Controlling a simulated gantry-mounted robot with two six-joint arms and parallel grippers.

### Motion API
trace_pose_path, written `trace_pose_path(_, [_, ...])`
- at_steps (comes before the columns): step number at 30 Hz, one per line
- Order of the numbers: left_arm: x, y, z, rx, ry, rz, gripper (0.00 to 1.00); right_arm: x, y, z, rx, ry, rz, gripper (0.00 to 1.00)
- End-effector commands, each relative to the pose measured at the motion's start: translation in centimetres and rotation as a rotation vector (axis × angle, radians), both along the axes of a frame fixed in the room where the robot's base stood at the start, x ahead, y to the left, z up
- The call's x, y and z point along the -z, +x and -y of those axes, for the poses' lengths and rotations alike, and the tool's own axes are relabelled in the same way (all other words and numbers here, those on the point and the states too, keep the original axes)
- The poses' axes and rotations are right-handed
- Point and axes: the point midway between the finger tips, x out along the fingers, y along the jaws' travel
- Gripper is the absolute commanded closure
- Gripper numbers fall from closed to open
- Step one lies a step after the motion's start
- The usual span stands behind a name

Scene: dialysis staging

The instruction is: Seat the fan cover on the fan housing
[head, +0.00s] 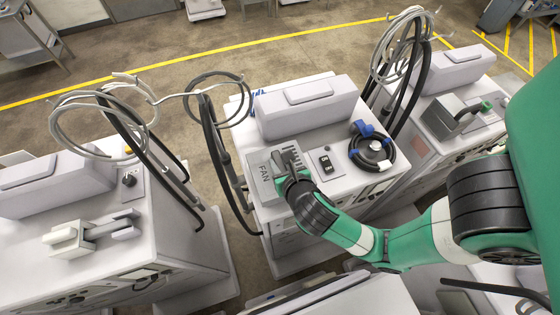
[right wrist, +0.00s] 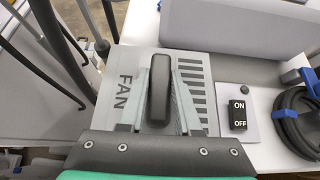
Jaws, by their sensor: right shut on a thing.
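The fan cover (head: 263,171) is a flat grey plate marked FAN, with dark slots and a raised dark handle. It lies at the left front of the middle machine's white top. In the right wrist view the fan cover (right wrist: 120,72) fills the middle, its slots to the right of the handle. My right gripper (head: 289,160) comes in from the right and is shut on the handle; its fingers show on both sides of it in the right wrist view (right wrist: 160,95). The fan housing is hidden under the cover, so I cannot tell whether the cover touches it all round. My left gripper is not in view.
An ON/OFF switch (head: 325,162) is just right of the cover. Farther right lies a black coiled hose with blue fittings (head: 372,150). A grey raised box (head: 310,105) stands behind. Black hoses (head: 222,150) hang close on the left. Similar machines stand on both sides.

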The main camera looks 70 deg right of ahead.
Motion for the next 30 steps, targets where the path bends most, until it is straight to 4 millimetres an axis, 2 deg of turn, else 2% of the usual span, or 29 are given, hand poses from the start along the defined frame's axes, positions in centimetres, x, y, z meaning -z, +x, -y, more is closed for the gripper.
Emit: trace_pose_path(30, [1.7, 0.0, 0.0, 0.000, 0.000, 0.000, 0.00, 2.7, 0.0, 0.0, 0.000, 0.000, 0.000, 1.00])
